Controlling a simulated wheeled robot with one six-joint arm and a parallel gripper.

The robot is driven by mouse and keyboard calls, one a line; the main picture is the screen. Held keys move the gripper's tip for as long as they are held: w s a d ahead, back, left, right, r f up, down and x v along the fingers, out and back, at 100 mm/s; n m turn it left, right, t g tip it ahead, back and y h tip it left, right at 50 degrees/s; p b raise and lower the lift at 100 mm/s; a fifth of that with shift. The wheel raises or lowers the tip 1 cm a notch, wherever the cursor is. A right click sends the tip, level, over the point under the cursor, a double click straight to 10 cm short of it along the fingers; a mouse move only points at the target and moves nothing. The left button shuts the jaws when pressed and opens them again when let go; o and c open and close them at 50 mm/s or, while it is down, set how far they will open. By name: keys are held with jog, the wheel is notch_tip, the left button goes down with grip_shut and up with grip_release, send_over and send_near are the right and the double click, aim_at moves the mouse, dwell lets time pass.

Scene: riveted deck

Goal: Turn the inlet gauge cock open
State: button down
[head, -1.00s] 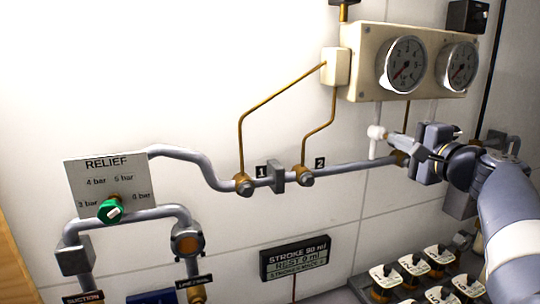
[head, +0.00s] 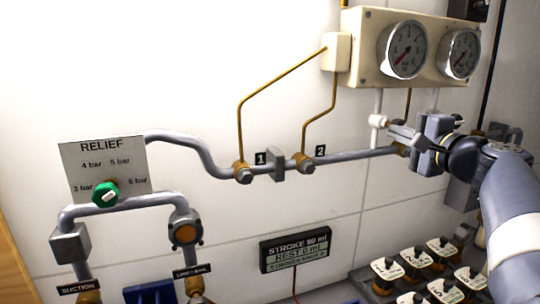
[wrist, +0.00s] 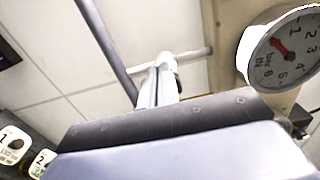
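The white gauge cock (head: 377,121) sits on the thin white line below the left gauge. No label on it can be read. In the wrist view the cock (wrist: 167,60) is ahead of my fingers, with a pale bar running right from it. My gripper (head: 394,128) reaches it from the right, with its fingertips at or very near it. The fingers (wrist: 158,86) look close together with a narrow dark gap. Whether they touch or clasp the cock's handle cannot be told. The left gauge (head: 402,50) also shows in the wrist view (wrist: 285,48).
A second gauge (head: 459,54) is on the same cream panel (head: 371,72). A grey pipe (head: 350,160) runs along the wall below the cock. The relief plate with its green knob (head: 105,194) is at left.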

jog(key=shift+d+f+b, duration=0.15)
jog(key=shift+f+b, duration=0.45)
jog(key=shift+b, duration=0.4)
jog(key=shift+f, duration=0.1)
dwell(0.3)
jog(key=b+v, duration=0.1)
jog(key=v, duration=0.1)
jog(key=b+v, duration=0.1)
jog(key=v, duration=0.1)
jog(key=b+v, duration=0.1)
jog(key=v, duration=0.1)
jog(key=shift+s+a, duration=0.1)
jog(key=shift+a, duration=0.25)
